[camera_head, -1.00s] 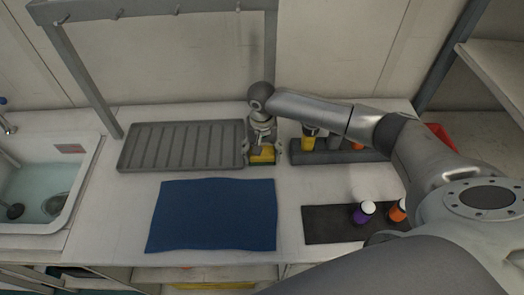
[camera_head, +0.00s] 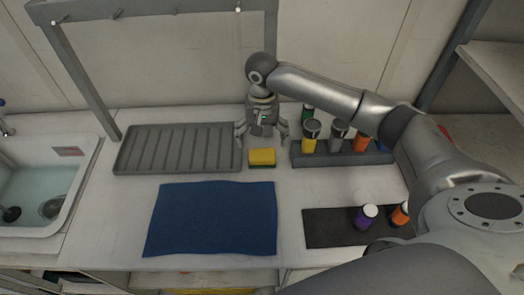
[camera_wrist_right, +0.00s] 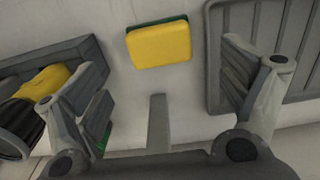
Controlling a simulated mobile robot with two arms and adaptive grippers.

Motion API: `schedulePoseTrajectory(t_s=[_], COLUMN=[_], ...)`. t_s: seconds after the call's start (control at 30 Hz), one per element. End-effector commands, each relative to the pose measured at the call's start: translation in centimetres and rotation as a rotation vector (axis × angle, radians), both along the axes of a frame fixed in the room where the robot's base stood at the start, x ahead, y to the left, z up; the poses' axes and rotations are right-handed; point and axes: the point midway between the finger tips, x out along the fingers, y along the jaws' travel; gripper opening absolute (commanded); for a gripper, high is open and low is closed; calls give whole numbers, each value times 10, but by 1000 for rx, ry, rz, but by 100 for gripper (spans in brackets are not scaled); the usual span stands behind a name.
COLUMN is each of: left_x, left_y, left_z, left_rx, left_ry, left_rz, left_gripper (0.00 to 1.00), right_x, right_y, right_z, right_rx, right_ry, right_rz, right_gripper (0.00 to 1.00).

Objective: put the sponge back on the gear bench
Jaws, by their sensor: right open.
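The yellow sponge with a green underside (camera_head: 262,157) lies flat on the white gear bench (camera_head: 205,222), between the grey ribbed tray and the bottle rack. It also shows in the right wrist view (camera_wrist_right: 160,43), resting on the bench with nothing touching it. My right gripper (camera_head: 263,138) is open and empty, above and just behind the sponge. Its two fingers (camera_wrist_right: 170,95) stand wide apart in the wrist view, with the sponge beyond them. My left gripper is not in view.
The grey ribbed tray (camera_head: 180,168) is left of the sponge, and a rack (camera_head: 340,158) with several bottles is right. A blue cloth (camera_head: 210,218) lies in front. A dark mat (camera_head: 330,228) holds a purple bottle (camera_head: 364,219) and an orange one. The sink (camera_head: 40,185) is far left.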

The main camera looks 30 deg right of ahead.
Motion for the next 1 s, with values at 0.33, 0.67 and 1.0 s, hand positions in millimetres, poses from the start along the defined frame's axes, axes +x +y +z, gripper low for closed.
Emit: schedulePoseTrajectory(t_s=[0.33,0.67,1.0], left_x=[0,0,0], left_y=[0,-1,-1], left_z=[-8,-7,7], left_rx=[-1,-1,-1], left_ry=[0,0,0], left_rz=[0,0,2], left_gripper=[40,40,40], right_x=[0,0,0], right_y=[0,0,0], right_z=[42,44,58], right_rx=[-1,0,0], right_ry=[0,1,0], right_rz=[-2,-1,-1], right_gripper=[92,92,92])
